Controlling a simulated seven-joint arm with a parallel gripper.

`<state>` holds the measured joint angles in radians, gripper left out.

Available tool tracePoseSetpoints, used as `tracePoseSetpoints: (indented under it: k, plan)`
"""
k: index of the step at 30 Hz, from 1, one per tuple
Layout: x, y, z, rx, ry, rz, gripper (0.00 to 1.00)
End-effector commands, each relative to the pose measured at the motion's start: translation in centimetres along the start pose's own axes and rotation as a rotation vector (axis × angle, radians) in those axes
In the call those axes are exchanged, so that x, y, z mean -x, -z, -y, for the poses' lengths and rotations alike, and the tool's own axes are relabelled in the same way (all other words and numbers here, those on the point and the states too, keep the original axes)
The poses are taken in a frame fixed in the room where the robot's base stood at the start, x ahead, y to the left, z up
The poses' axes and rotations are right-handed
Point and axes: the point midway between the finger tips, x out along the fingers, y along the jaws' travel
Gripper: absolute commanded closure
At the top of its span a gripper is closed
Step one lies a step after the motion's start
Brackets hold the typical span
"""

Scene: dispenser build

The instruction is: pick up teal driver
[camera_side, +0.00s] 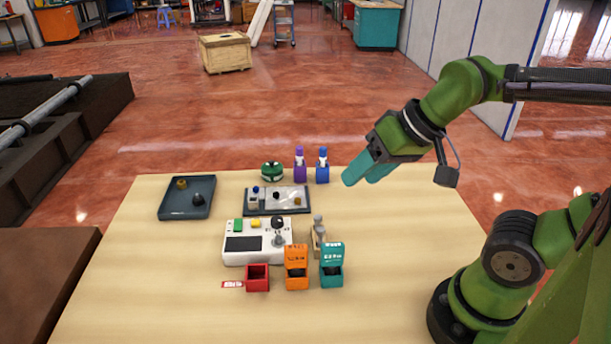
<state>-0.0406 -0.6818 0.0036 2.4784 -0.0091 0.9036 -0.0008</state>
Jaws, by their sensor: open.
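My gripper (361,172) has teal fingers and is open, held above the table's back right part. Nothing shows between the fingers. I cannot clearly make out a teal driver. An upright purple tool or bottle (300,172) and a blue one (322,172), each with a white band, stand at the table's back, left of my gripper. A teal open-front bin (332,253) with white lettering stands at the front, well below my gripper in the picture.
A rounded green thing (272,171) sits left of the purple one. A grey tray (168,211) and a dark-rimmed tray (248,213) hold small parts. A white device (233,257), orange bin (296,252) and red bin (257,284) stand forward. The table's right side is clear.

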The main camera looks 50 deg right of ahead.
Motion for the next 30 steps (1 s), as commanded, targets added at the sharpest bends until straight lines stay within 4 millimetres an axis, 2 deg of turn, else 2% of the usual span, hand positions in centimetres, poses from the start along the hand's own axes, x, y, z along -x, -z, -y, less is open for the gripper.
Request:
tracePoseSetpoints:
  k: [2, 7, 9, 13, 17, 20, 30]
  plan:
    - [-1.1, 0.2, 1.1, 0.087, -0.022, 0.084, 0.50]
    - [-3.0, 0.3, 3.6, 0.509, -0.083, 0.346, 0.50]
    - [-3.5, 0.5, 4.3, 0.700, -0.093, 0.455, 0.50]
    - [-3.1, 0.9, 4.8, 0.935, -0.086, 0.575, 0.50]
    - [-2.3, 0.9, 4.6, 1.038, -0.068, 0.621, 0.50]
    - [-2.7, 0.4, 4.2, 1.063, -0.057, 0.636, 0.50]
    - [-8.5, -2.8, 1.9, 1.063, -0.055, 0.639, 0.50]
